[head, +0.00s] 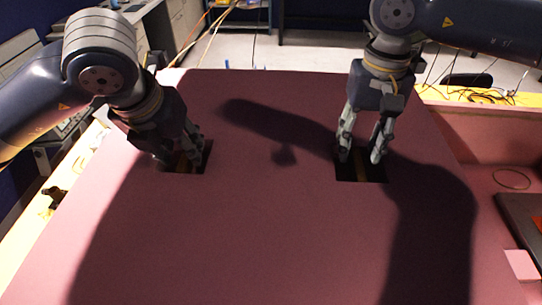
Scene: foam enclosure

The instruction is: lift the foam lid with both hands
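The foam lid (265,220) is a large flat pink panel that fills the middle of the head view. Whether the left fingers are apart or touch the strip is hard to see.
A pink foam compartment (480,140) lies right of the lid, with a dark flat object (525,225) and a small pink block (521,264) in it. A yellow table edge (22,225) shows at left. Cables and lab furniture stand behind.

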